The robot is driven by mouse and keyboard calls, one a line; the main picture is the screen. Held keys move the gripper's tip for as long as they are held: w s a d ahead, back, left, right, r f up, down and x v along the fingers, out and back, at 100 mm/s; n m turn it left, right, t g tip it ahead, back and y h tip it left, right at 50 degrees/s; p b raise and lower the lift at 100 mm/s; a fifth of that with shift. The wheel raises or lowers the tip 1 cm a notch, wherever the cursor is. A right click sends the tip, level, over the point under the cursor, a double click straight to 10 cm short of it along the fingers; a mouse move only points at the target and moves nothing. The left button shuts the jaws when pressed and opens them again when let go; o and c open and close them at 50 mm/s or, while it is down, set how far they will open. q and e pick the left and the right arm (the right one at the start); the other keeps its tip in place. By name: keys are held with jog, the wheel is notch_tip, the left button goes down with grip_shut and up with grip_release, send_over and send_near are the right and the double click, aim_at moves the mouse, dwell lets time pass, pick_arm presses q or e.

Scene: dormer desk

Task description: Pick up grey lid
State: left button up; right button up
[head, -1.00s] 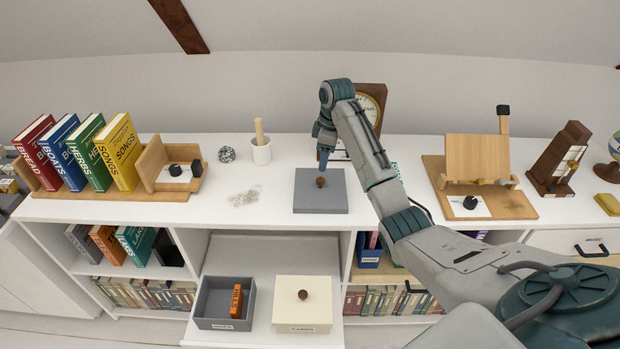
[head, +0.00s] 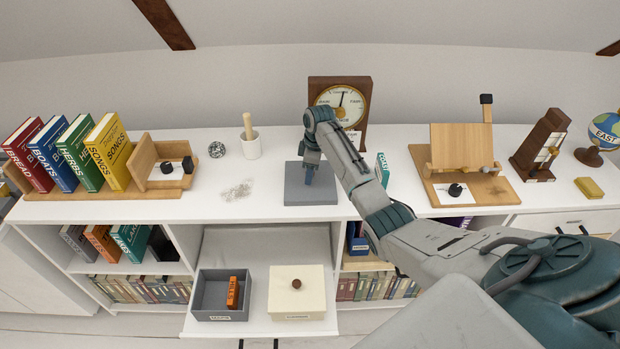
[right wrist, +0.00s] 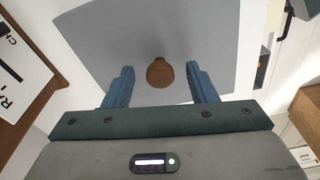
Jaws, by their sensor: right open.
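The grey lid (head: 297,192) lies flat on the white desk top in the head view. In the right wrist view the grey lid (right wrist: 195,35) fills the upper middle, with a round brown knob (right wrist: 160,73) on it. My right gripper (head: 308,180) is over the lid in the head view and hides the knob there. In the right wrist view its blue fingers (right wrist: 160,88) are open, one on each side of the knob, with gaps between. My left gripper is in neither view.
A pulled-out shelf below holds an open grey box (head: 207,300) with an orange item (head: 233,292) and a cream lidded box (head: 312,300). A clock (head: 360,100) stands behind the lid. A white cup (head: 251,148) with a pestle stands left. A wooden stand (head: 462,150) is right.

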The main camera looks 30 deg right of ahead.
jog(key=c, duration=1.1)
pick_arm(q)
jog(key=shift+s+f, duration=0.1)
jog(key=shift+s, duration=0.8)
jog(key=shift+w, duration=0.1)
